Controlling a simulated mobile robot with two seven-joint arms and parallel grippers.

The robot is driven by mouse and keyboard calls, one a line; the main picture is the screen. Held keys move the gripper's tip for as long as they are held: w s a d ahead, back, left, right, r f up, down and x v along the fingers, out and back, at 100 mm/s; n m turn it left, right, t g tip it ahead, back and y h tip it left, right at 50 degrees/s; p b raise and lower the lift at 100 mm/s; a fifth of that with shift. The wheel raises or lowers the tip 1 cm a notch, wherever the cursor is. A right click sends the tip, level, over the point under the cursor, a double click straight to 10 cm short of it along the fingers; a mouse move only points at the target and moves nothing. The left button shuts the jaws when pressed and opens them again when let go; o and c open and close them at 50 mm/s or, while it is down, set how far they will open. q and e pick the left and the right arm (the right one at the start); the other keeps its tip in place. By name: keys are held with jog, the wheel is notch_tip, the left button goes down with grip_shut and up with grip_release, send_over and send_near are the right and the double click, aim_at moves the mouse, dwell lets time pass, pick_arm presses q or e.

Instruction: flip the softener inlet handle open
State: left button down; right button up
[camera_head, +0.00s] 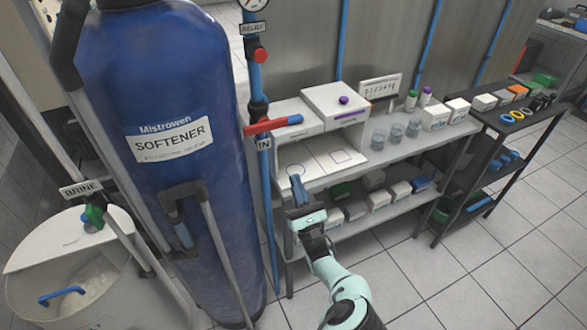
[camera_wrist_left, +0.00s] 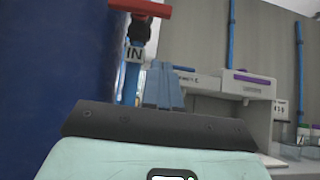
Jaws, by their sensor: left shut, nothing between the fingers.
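The softener is a tall blue tank (camera_head: 160,90) labelled "Mistrowen SOFTENER". To its right, a vertical blue pipe carries the inlet valve with an "IN" tag (camera_head: 264,144). In the left wrist view the red handle (camera_wrist_left: 142,8) shows at the top edge, above the "IN" tag (camera_wrist_left: 135,54). My left gripper (camera_head: 297,182) is shut and empty, below and slightly right of the handle, apart from it. Its blue fingers (camera_wrist_left: 163,85) point up in the wrist view. My right gripper is not in view.
A grey shelf unit (camera_head: 400,160) with white boxes, beakers and bottles stands right behind my gripper. A black rack (camera_head: 500,125) is farther right. A red knob (camera_head: 260,55) sits higher on the pipe. A brine tub (camera_head: 70,250) stands at lower left. Tiled floor at lower right is clear.

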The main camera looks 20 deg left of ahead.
aim_at(266, 127)
pick_arm(q)
jog(key=s+d+r+p+x, duration=0.1)
jog(key=r+x, duration=0.1)
jog(key=x, duration=0.9)
